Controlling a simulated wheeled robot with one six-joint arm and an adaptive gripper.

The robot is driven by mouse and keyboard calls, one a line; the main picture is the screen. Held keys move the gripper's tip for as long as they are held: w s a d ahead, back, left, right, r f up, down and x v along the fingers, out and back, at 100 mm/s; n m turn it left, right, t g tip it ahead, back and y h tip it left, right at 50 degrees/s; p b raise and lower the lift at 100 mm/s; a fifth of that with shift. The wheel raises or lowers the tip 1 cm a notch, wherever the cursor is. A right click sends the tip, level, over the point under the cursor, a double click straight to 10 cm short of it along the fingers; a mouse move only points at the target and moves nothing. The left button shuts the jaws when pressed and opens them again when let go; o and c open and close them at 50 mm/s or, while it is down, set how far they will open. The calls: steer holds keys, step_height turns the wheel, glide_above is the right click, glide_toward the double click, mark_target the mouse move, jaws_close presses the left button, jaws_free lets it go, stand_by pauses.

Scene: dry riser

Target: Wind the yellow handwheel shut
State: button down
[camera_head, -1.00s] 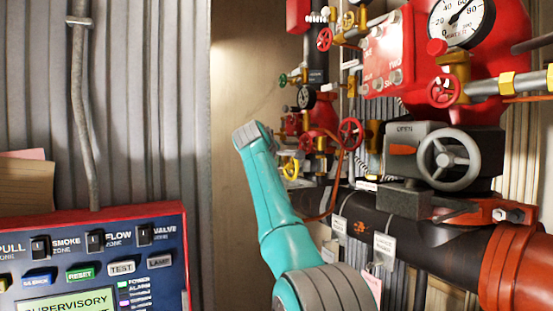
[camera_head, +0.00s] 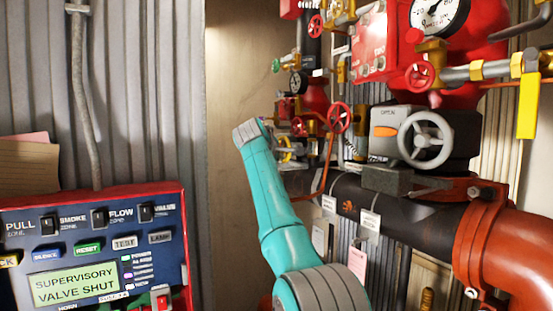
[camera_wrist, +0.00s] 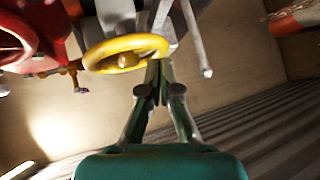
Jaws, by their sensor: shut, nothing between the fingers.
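The yellow handwheel (camera_wrist: 126,53) is near the top middle of the wrist view, with its hub in the middle of the ring. In the head view the yellow handwheel (camera_head: 286,150) is small and partly hidden behind my teal arm. My gripper (camera_wrist: 160,68) is shut and empty. Its fingertips are close to the right part of the wheel's rim in the picture; I cannot tell whether they touch it. My gripper is hidden behind my arm in the head view.
Red handwheels (camera_head: 339,117) and brass valves crowd the pipework near the yellow wheel. A grey handwheel (camera_head: 425,139) sits on a large dark pipe (camera_head: 400,205) at right. An alarm panel (camera_head: 90,250) at left reads "SUPERVISORY VALVE SHUT". A thin grey rod (camera_wrist: 196,40) stands beside the yellow wheel.

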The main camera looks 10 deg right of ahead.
steer(key=shift+d, duration=0.3)
steer(key=shift+a, duration=0.1)
steer(key=shift+s+a, duration=0.25)
steer(key=shift+a, duration=0.65)
steer(key=shift+s+a, duration=0.25)
steer(key=shift+a, duration=0.65)
